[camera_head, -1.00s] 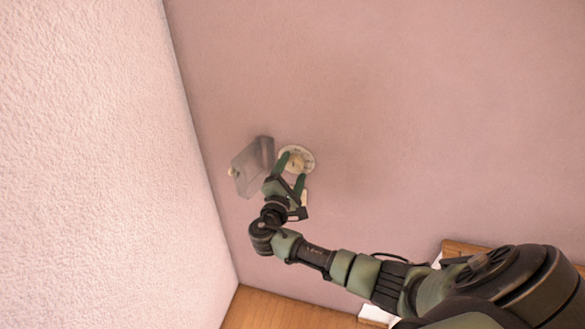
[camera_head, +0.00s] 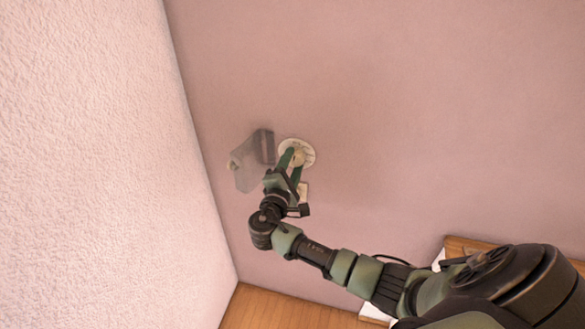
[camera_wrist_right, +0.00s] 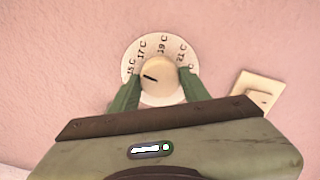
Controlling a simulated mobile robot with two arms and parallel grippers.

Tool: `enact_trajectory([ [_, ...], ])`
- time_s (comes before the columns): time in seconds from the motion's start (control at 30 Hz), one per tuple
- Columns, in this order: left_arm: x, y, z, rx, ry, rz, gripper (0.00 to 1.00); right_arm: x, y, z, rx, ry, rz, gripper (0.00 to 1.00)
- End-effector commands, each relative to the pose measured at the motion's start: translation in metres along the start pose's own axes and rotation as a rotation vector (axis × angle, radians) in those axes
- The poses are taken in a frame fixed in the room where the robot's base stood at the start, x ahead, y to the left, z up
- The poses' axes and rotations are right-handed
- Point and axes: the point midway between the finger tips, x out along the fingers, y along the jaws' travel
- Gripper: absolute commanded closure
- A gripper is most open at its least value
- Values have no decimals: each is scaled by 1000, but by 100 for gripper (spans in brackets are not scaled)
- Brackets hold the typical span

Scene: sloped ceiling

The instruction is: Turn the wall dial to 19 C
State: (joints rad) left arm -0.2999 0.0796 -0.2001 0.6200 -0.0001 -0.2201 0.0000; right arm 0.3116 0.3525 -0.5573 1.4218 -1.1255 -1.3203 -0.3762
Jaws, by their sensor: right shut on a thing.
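The wall dial (camera_head: 309,151) is a round white plate with a cream knob (camera_wrist_right: 160,73) on the pink wall. The right wrist view shows its printed marks: 15 C at left, then 17 C, 19 C near the top, and 21 C at right. A further mark at the right is partly hidden by a finger. The knob's black pointer line points left and slightly up, close to 15 C. My right gripper (camera_head: 293,157) is shut on the knob, one green finger at each side, as the right wrist view (camera_wrist_right: 160,82) also shows. My left gripper is out of view.
A see-through cover (camera_head: 249,163) stands out from the wall just left of the dial. A cream switch plate (camera_wrist_right: 257,93) is on the wall close by the dial. A rough pale wall (camera_head: 95,160) meets the pink wall at left. The wall right of the dial is bare.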

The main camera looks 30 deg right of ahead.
Motion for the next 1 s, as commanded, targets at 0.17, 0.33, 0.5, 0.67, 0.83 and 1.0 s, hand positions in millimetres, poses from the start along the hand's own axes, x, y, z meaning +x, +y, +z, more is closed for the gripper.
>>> enact_trajectory([
  [0.17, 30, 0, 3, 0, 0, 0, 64, 0, -8, -3, 156, -1, -2, 94],
  [0.33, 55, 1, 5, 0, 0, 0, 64, 0, -8, -3, 320, 0, -2, 94],
  [0.5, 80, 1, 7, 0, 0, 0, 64, -1, -9, -4, 482, 0, -2, 94],
  [0.67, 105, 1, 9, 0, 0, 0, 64, -1, -9, -4, 634, 0, -3, 94],
  [0.83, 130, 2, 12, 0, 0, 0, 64, 0, -9, -4, 794, -1, -3, 94],
  [1.0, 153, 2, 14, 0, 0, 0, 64, -1, -9, -4, 942, -1, -3, 94],
])
